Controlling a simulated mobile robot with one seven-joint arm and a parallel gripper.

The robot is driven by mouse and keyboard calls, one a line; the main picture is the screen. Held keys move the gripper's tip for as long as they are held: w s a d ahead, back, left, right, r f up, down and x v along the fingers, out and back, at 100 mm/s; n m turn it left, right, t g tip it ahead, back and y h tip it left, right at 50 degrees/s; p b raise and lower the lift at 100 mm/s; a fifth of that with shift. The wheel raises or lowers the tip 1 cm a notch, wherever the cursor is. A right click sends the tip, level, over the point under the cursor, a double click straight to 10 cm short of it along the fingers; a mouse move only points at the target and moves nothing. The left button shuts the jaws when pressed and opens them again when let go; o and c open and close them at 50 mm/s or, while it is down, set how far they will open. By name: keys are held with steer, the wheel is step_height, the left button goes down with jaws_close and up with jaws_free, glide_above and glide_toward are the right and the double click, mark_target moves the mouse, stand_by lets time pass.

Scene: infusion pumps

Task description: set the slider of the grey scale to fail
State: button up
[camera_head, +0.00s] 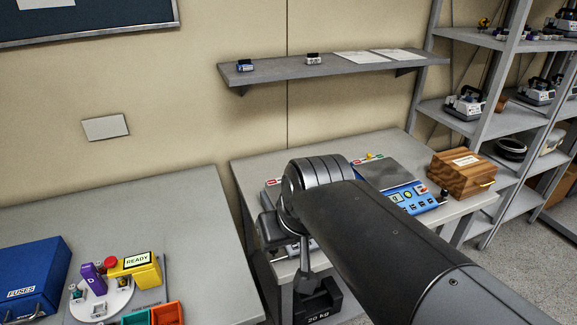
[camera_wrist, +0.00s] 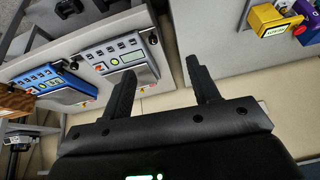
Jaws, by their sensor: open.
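The grey scale (camera_wrist: 118,56) shows in the wrist view left of centre, with a row of dark buttons and small coloured marks on its panel. In the head view my arm hides most of it; a red-and-white label (camera_head: 273,182) shows at its back left. I cannot make out its slider or the slider's setting.
A blue scale (camera_head: 408,198) stands right of the grey one, beside a wooden box (camera_head: 462,174). A wall shelf (camera_head: 330,68) hangs above. A 20 kg weight (camera_head: 318,306) sits low under the table. The left table holds a blue fuses box (camera_head: 32,277) and a yellow READY block (camera_head: 135,268).

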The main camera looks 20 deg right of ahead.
steer(key=shift+m+y, duration=0.5)
steer(key=w+d, duration=0.1)
steer(key=w, duration=0.2)
steer(key=w+d+r, duration=0.1)
steer(key=w, duration=0.3)
steer(key=w+d, duration=0.1)
steer(key=w, duration=0.2)
steer(key=shift+w+d+r, duration=0.15)
steer(key=shift+w+r, duration=0.15)
steer(key=shift+w, duration=0.05)
steer(key=c, duration=0.7)
steer(key=shift+m+y, duration=0.4)
steer(key=w+d, duration=0.1)
steer(key=w, duration=0.1)
steer(key=w+d, duration=0.2)
steer(key=w, duration=0.1)
steer(key=w+d+f, duration=0.1)
steer(key=w+d, duration=0.1)
steer(key=w, duration=0.1)
steer(key=shift+w, duration=0.25)
jaws_close()
steer(key=w+d+f+m, duration=0.1)
steer(key=w+d+f, duration=0.3)
steer(key=w+d, duration=0.3)
steer(key=w+d+f+m+t+y, duration=0.1)
steer(key=w+d+f, duration=0.4)
steer(key=d, duration=0.5)
steer(key=w, duration=0.2)
steer(key=shift+w+f, duration=0.2)
steer(key=shift+w, duration=0.1)
